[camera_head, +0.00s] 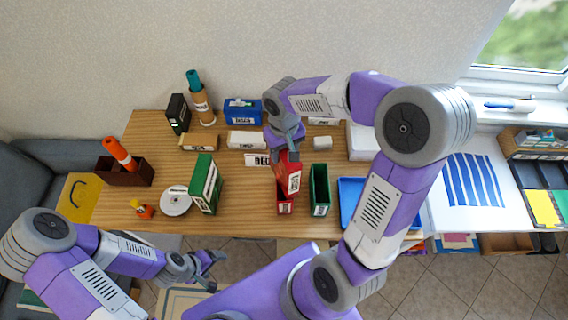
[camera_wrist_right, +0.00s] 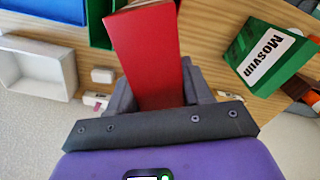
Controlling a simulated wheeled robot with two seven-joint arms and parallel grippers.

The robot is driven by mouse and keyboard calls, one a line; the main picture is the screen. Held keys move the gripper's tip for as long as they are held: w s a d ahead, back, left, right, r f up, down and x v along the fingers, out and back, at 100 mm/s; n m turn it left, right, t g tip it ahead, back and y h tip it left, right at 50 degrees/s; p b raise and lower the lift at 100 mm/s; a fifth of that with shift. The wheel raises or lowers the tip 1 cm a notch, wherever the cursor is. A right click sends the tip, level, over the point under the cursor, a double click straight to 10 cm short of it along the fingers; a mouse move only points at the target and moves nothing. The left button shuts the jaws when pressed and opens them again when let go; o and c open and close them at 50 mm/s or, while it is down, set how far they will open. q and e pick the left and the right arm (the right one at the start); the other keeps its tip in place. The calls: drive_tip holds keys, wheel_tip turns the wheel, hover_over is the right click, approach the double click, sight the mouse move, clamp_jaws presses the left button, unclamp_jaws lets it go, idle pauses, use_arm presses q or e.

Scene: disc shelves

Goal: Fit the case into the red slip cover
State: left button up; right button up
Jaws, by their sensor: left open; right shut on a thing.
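My right gripper (camera_head: 287,140) is shut on a red case (camera_head: 291,174) with a white label and holds it above the table, tilted. In the right wrist view the case (camera_wrist_right: 146,48) stands between the two fingers of the gripper (camera_wrist_right: 160,88). The red slip cover (camera_head: 285,207) stands on the table near its front edge, directly below the case. The case's lower end overlaps the cover's top; I cannot tell whether it is inside. My left gripper (camera_head: 208,268) is open and empty, in front of the table.
A green open cover (camera_head: 320,190) stands just right of the red one. A green labelled case (camera_head: 206,184) and a white disc spool (camera_head: 176,201) stand to the left. A blue tray (camera_head: 352,190) lies to the right. White labelled boxes (camera_head: 246,140) stand behind.

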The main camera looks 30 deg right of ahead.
clamp_jaws()
drive_tip(key=shift+r, duration=0.15)
wheel_tip(320, 180, up, 8)
drive_tip(key=shift+r+p, duration=0.25)
drive_tip(key=shift+p, duration=0.2)
drive_tip(key=shift+r+p, duration=0.3)
drive_tip(key=shift+r, duration=0.05)
drive_tip(key=f+m+p, duration=0.1)
drive_tip(key=m+p, duration=0.1)
drive_tip(key=m, duration=0.1)
drive_tip(key=shift+f+p, duration=0.15)
drive_tip(key=shift+p, duration=0.15)
drive_tip(key=shift+f+m+p, duration=0.3)
drive_tip(key=shift+f+m, duration=0.25)
drive_tip(key=shift+m, duration=0.25)
drive_tip(key=shift+f, duration=0.2)
